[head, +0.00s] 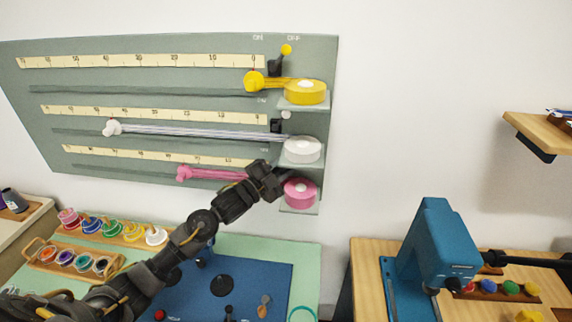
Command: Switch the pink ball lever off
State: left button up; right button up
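A grey-green panel (90,90) on the wall carries three rulers, with ON at the top left and OFF at the top right of its lever column. The bottom row has a pink spool (300,191) and a pink ribbon end (200,174). The pink ball lever does not show; my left gripper (268,180) covers the spot left of the pink spool. I cannot tell whether its fingers are open or touching anything. The yellow ball lever (286,50) and the white ball lever (286,115) above lean right, toward OFF. My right gripper is not in view.
A yellow spool (305,92) and a white spool (302,149) jut out above the pink one. A blue machine (440,245) stands on a wooden table at right. Ribbon rolls (110,228) sit on racks at lower left. A blue mat (275,280) lies below the panel.

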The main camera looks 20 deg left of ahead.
pick_arm(q)
jog(key=b+v, duration=0.4)
jog(key=v, duration=0.6)
jog(key=shift+s+a+b, duration=0.2)
jog(key=shift+s+b, duration=0.15)
jog(key=shift+b, duration=0.05)
jog(key=shift+f, duration=0.1)
